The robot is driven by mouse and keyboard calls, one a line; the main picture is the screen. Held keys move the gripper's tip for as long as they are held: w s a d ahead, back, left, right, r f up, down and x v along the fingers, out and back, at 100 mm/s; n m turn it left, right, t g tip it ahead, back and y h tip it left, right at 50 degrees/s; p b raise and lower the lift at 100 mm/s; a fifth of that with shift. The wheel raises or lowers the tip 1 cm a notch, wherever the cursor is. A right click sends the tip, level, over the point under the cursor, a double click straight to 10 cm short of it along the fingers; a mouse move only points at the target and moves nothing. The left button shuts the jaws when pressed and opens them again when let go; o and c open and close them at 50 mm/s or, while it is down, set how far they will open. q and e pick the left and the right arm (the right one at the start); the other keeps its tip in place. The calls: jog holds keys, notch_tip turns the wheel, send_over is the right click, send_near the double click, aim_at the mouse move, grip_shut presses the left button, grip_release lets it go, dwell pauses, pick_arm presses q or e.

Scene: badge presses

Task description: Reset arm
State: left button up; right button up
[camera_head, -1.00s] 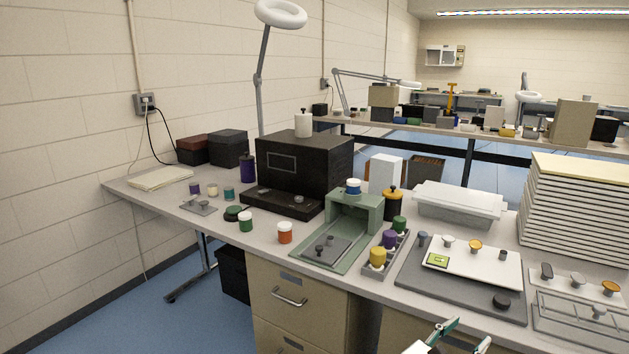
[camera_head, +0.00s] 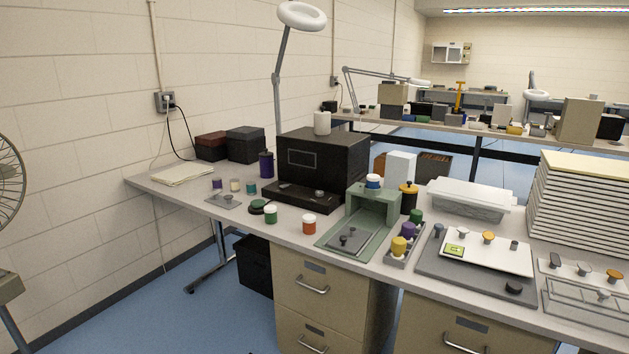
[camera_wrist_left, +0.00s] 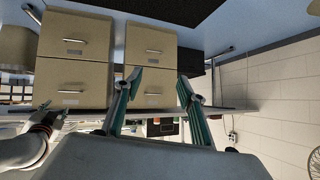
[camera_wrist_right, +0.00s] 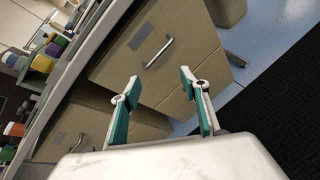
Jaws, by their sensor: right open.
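My left gripper (camera_wrist_left: 158,85) shows in the left wrist view with its two teal-backed fingers spread and nothing between them. Drawer cabinets (camera_wrist_left: 75,55) lie beyond it. My right gripper (camera_wrist_right: 160,83) shows in the right wrist view, open and empty, in front of a beige drawer cabinet (camera_wrist_right: 160,50) below the bench edge. Neither gripper is in the head view. A green press (camera_head: 375,203) with a white and blue jar on top stands on the bench, apart from both grippers.
The bench (camera_head: 290,235) holds a black box machine (camera_head: 325,160), an orange-banded jar (camera_head: 309,225), a grey mat (camera_head: 465,268) with a white plate, a clear-lidded bin (camera_head: 470,198) and stacked trays (camera_head: 580,200). A fan (camera_head: 10,185) stands at far left. Blue floor (camera_head: 130,310) is open before the bench.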

jog(key=s+a+f+m+y+p, duration=0.2)
jog(key=s+a+f+m+y, duration=0.2)
jog(key=s, duration=0.3)
jog(key=s+a+f+m+y+p, duration=0.1)
jog(key=s+a+f+m+y, duration=0.25)
jog(key=s, duration=0.25)
pick_arm(q)
jog(key=s+r+p, duration=0.1)
jog(key=r+p, duration=0.1)
jog(key=shift+s+d+r+n+g, duration=0.2)
jog(key=shift+s+r+n+g, duration=0.1)
jog(key=shift+s, duration=0.05)
pick_arm(e)
jog(key=s+a+r+m+y, duration=0.1)
jog(key=s+a+m+y, duration=0.1)
jog(key=s+m, duration=0.3)
jog(key=s+a+r+m+y, duration=0.1)
jog(key=s+r+m+y, duration=0.1)
jog(key=s+m, duration=0.3)
jog(key=shift+s+a+r, duration=0.15)
jog(key=shift+s+a, duration=0.25)
jog(key=shift+s, duration=0.35)
pick_arm(q)
jog(key=shift+w+r, duration=0.2)
jog(key=shift+r, duration=0.1)
